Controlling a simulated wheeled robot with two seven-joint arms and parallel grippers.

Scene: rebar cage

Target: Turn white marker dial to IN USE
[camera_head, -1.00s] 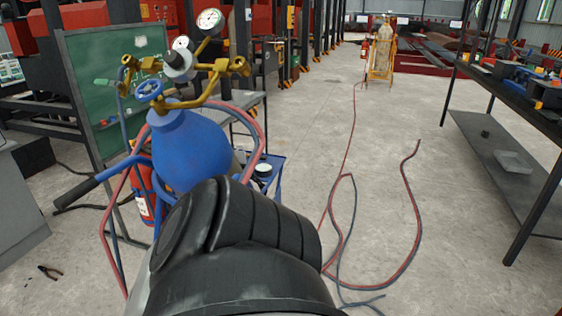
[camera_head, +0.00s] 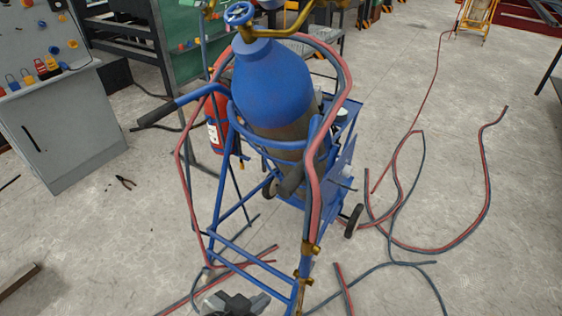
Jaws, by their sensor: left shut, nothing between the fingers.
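I cannot clearly make out a dial marked IN USE. A small white round piece (camera_head: 347,171) shows on the right side of the blue cart (camera_head: 228,247), too small to read. A pale round item (camera_head: 342,113) sits higher, behind the hoses. The cart holds a blue gas cylinder (camera_head: 272,85) with a blue valve wheel (camera_head: 239,14) on top. My left gripper (camera_head: 236,303) is at the bottom edge, low in front of the cart frame, shut and empty, partly cut off. My right gripper is not in view.
Red and grey hoses (camera_head: 480,200) loop over the floor right of the cart. A grey cabinet (camera_head: 65,130) with a board of padlocks stands at left, with pliers (camera_head: 125,182) on the floor nearby. A red extinguisher (camera_head: 216,122) hangs behind the cart.

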